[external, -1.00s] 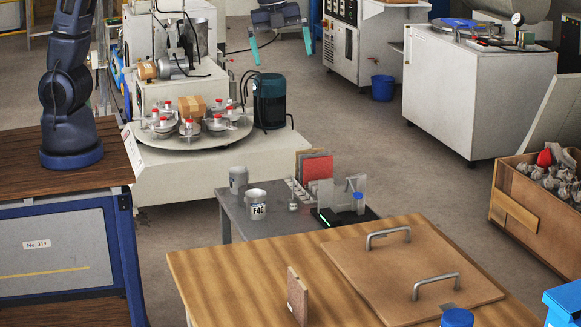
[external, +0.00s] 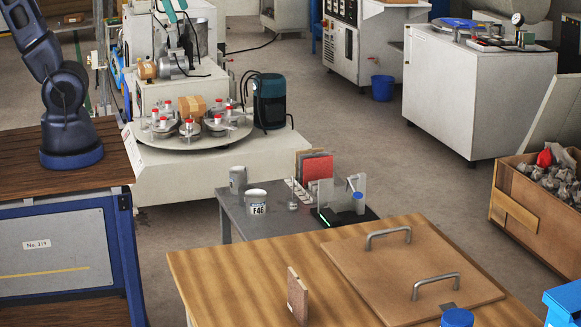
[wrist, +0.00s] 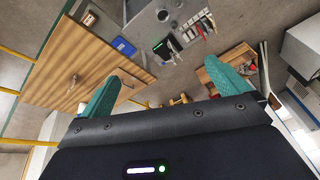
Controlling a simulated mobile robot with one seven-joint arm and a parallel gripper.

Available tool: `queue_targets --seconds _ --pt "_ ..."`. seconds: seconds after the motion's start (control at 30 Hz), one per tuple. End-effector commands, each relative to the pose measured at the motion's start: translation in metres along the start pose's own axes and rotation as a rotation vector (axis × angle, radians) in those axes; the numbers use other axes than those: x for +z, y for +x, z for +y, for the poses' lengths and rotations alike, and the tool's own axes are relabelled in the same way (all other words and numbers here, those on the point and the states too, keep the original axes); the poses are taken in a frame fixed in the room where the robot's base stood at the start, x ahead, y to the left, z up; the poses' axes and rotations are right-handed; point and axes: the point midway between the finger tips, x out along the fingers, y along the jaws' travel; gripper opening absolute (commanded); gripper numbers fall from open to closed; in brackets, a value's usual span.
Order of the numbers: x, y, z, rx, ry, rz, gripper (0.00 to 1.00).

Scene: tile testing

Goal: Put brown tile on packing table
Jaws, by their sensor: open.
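A thin brown slab (external: 297,295), which looks like a tile, stands upright on the wooden table (external: 225,268) in the foreground. A rack on the small grey table holds a red tile (external: 319,167) and a tan-brown tile (external: 304,156) partly hidden behind it. Which table is the packing table is not labelled. My gripper (external: 180,10) is partly cut off at the top edge, above the turntable machine and far from the tiles. In the wrist view my gripper (wrist: 163,70) has its two teal fingers wide apart with nothing between them.
A board with two handles (external: 415,270) covers the wooden table's right part. A turntable machine (external: 190,140) stands behind.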

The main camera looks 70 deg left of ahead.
Motion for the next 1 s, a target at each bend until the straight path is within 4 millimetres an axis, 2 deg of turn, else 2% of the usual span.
queue_targets --seconds 0.03,0.2,0.4,0.53,1.0 --pt "0.018 -0.003 -0.003 -0.008 -0.068 0.011 1.0" --pt "0.065 -0.005 -0.008 -0.021 -0.274 0.033 1.0" --pt "0.095 -0.004 -0.007 -0.027 -0.414 0.051 1.0" --pt "0.101 -0.004 -0.006 -0.027 -0.441 0.053 1.0" --pt "0.101 -0.004 -0.007 -0.028 -0.44 0.053 1.0"
